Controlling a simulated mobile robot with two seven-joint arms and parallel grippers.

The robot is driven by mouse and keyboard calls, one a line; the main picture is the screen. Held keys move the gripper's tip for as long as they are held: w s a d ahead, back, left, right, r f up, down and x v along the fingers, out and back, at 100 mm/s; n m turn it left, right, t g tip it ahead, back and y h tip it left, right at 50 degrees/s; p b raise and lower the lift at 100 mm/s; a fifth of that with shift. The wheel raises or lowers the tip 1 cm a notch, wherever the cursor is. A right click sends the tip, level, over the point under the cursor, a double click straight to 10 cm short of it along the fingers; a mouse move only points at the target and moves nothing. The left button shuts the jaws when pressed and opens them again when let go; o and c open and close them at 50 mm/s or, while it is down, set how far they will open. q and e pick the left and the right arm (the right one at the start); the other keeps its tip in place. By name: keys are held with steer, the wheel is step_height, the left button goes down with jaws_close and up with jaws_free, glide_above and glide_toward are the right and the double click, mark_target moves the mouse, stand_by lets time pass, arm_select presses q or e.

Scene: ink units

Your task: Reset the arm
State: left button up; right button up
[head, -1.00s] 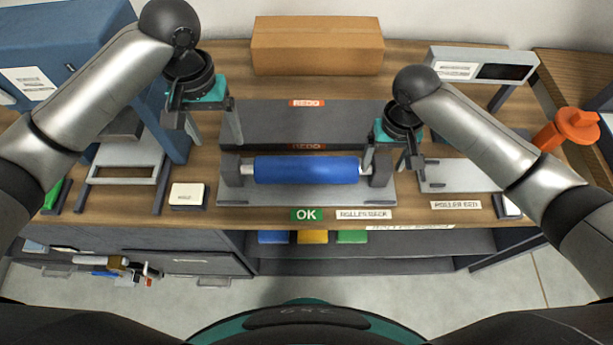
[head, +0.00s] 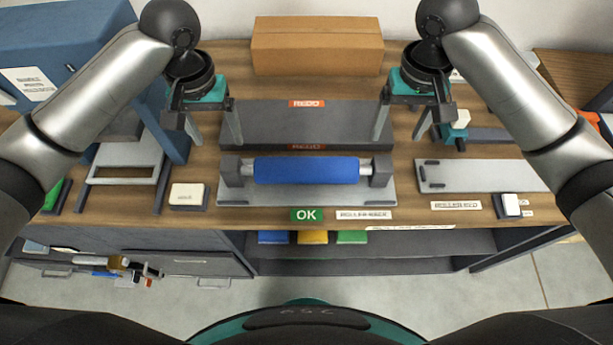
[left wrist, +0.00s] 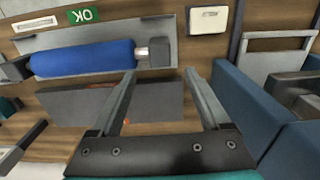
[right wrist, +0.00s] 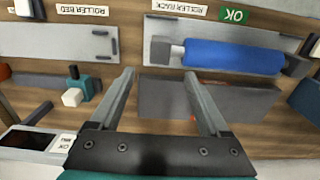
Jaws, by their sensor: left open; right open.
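My left gripper (head: 211,138) is open and empty above the workbench, left of the dark grey REDO block. Its two fingers (left wrist: 165,85) also show apart with nothing between them in the left wrist view. My right gripper (head: 401,132) is open and empty at the right end of that block. Its spread fingers (right wrist: 161,85) show in the right wrist view. A blue roller (head: 306,170) lies across the two supports of the grey roller rack (head: 290,198). Neither gripper touches the roller.
A cardboard box (head: 317,46) stands at the back. The dark grey REDO block (head: 290,124) lies behind the rack. A grey roller bed plate (head: 485,177) is empty at right. A blue cabinet (head: 60,50) stands at left. A white button box (head: 188,196) sits left of the rack.

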steer(key=shift+f, duration=0.1)
